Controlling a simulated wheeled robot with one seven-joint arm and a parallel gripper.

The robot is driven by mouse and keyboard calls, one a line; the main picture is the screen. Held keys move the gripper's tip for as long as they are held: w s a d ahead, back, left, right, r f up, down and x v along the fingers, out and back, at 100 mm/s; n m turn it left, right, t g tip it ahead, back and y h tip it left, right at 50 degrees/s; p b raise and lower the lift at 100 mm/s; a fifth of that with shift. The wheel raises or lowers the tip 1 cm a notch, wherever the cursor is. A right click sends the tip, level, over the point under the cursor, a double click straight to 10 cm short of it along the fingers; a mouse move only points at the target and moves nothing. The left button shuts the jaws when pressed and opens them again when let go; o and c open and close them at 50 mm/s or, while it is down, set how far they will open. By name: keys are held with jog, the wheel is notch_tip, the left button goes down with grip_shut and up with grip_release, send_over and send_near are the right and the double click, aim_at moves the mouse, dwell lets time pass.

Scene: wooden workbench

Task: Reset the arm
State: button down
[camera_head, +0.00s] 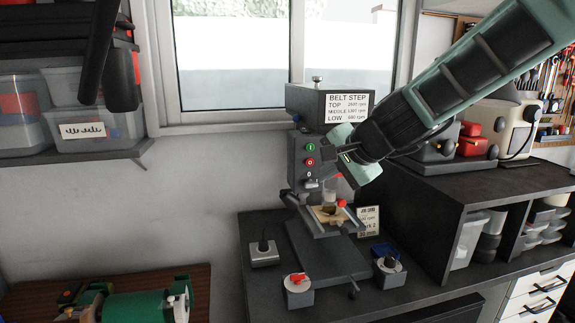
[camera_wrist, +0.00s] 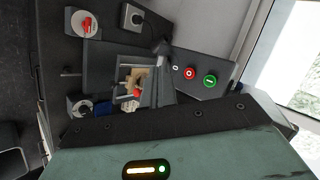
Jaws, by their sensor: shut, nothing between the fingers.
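My arm reaches in from the upper right in the head view. My gripper (camera_head: 346,152) is at its end, beside the control panel of the grey drill press (camera_head: 335,108) and in front of part of the machine. The fingers are shut and hold nothing. They show small and partly hidden, and I cannot tell whether they touch the machine. The panel has a green button (camera_head: 310,147) and a red button (camera_head: 310,162). In the wrist view the green button (camera_wrist: 210,81) and red button (camera_wrist: 190,73) lie right of the machine's table.
A wooden piece (camera_head: 328,214) sits in the vise below the head. A shelf unit (camera_head: 440,200) stands at right, and a green tool (camera_head: 140,305) lies at lower left.

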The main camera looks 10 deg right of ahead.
jog(key=s+a+f+n+g+y+b, duration=0.1)
jog(key=s+a+f+n+g+b, duration=0.1)
jog(key=s+a+f+n, duration=0.4)
jog(key=s+a+f+n+g+b, duration=0.1)
jog(key=s+a+f+n+g, duration=0.2)
jog(key=s, duration=0.5)
jog(key=s+d+f+n+g+h+b, duration=0.1)
jog(key=s+f+n+g+h, duration=0.1)
jog(key=s+f+n, duration=0.3)
jog(key=s+d+f+n+g+h+b, duration=0.1)
jog(key=s+f+n, duration=0.3)
jog(key=s, duration=0.8)
jog(key=shift+s+f+n+g+h+b, duration=0.25)
jog(key=shift+f+n+g+h+b, duration=0.15)
jog(key=shift+g+h+b, duration=0.15)
